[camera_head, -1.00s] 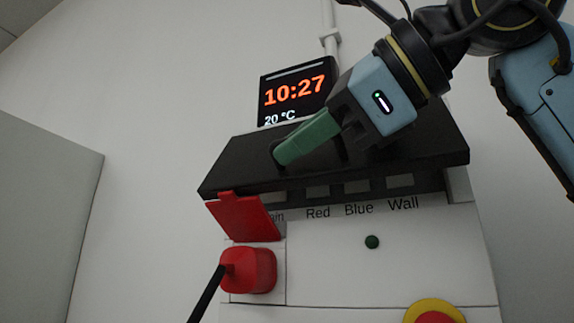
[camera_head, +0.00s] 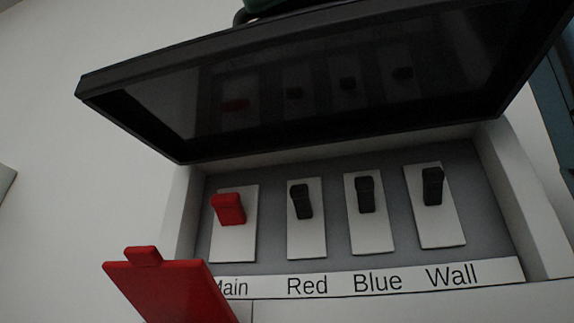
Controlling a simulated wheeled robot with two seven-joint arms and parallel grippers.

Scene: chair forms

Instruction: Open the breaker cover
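The black breaker cover (camera_head: 300,75) is swung up and open across the top of the view, its glossy underside facing me. Below it the breaker box shows a red Main switch (camera_head: 228,209) and black switches labelled Red (camera_head: 301,201), Blue (camera_head: 365,194) and Wall (camera_head: 432,186). A green finger of my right gripper (camera_head: 272,6) shows at the top edge, behind the cover's upper edge. Most of this gripper is hidden, so I cannot tell whether it is open or touching the cover. My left gripper is not in view.
A red flap (camera_head: 170,290) stands out at the lower left, in front of the Main label. The white box wall (camera_head: 525,195) bounds the switches on the right. Bare wall lies to the left. Part of my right arm shows at the right edge.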

